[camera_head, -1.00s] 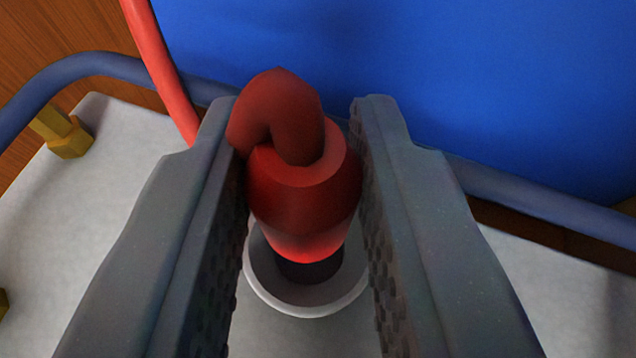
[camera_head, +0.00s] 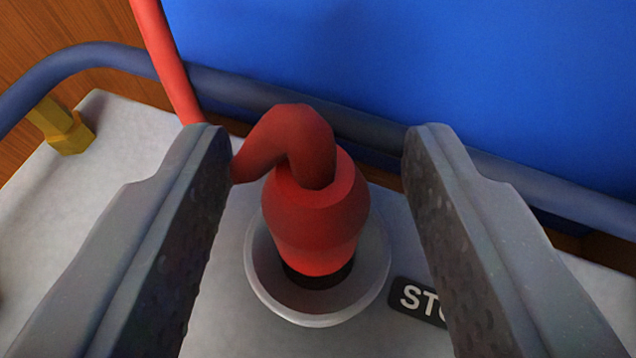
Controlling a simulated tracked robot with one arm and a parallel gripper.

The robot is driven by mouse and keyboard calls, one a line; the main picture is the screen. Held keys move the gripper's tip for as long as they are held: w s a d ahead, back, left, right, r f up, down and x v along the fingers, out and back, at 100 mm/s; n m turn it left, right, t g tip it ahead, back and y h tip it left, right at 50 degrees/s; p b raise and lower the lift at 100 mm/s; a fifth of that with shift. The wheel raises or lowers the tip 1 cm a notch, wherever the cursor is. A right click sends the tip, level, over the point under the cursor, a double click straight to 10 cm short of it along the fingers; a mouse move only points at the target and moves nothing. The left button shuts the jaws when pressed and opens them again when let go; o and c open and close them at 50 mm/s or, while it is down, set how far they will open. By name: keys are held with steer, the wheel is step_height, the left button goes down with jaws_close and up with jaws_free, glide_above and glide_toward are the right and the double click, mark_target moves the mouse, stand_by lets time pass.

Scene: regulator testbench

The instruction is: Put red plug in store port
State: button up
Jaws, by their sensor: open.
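The red plug (camera_head: 316,215) stands in the round pale port (camera_head: 262,285), its lower end inside the ring. A red hose bends from its top to the left. A dark label beginning "STO" (camera_head: 414,299) sits just right of the port, partly hidden by my right finger. My gripper (camera_head: 318,140) is open, with one finger on each side of the plug. A gap shows between the plug and each finger. How deep the plug sits in the port cannot be told.
A blue-grey pipe (camera_head: 270,97) runs behind the plug across the view. A large blue surface (camera_head: 400,60) stands behind it. A brass fitting (camera_head: 68,132) is at the left on the pale panel (camera_head: 115,150). A red hose (camera_head: 165,65) rises at upper left.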

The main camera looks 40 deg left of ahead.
steer(key=v, duration=1.1)
steer(key=shift+s+b, duration=0.25)
steer(key=shift+b, duration=0.05)
steer(key=shift+d+r, duration=0.1)
